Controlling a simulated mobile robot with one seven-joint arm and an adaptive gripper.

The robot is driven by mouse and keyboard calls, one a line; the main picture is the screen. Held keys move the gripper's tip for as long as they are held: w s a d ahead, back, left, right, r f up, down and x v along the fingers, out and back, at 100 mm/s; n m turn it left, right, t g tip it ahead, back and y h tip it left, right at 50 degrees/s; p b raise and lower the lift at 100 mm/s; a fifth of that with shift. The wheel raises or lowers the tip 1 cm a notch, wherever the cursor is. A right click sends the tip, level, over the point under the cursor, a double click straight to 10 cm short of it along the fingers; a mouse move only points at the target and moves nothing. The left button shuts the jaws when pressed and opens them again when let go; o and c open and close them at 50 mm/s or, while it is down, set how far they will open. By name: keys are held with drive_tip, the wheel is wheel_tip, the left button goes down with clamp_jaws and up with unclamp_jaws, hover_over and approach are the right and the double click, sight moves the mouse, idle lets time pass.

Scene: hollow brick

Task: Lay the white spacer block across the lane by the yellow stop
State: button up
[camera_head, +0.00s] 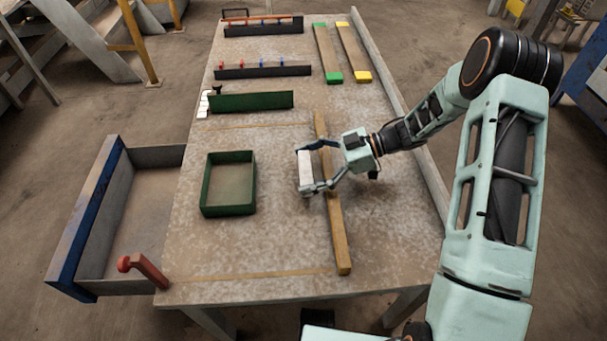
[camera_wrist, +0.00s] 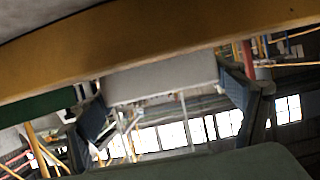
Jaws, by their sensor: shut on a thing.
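The white spacer block (camera_head: 305,172) is in my gripper (camera_head: 311,168), which is shut on it with one finger at each end. The block's long side runs up and down the head view, left of a long wooden bar (camera_head: 337,225). In the wrist view the block (camera_wrist: 160,78) shows pale between the two dark finger pads, beside the wooden bar (camera_wrist: 150,40). Its height above the table is hard to tell. At the back right lie two wooden strips, one with yellow ends (camera_head: 362,76), the other with green ends (camera_head: 334,78). Which yellow piece is the stop is unclear.
A green open tray (camera_head: 205,190) stands left of my gripper. A green upright panel (camera_head: 250,101) and black racks (camera_head: 262,71) stand farther back. An open drawer (camera_head: 88,215) juts out at the left. A raised rail (camera_head: 385,80) edges the right. The front left tabletop is clear.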

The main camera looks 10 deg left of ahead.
drive_tip(key=shift+a+f, duration=0.1)
drive_tip(key=shift+f, duration=0.7)
drive_tip(key=shift+f, duration=0.1)
drive_tip(key=o, duration=1.1)
drive_tip(key=shift+f, duration=0.1)
drive_tip(key=shift+r, duration=0.25)
drive_tip(key=p+v, duration=0.2)
drive_tip(key=v, duration=1)
drive_tip(key=shift+f, duration=0.15)
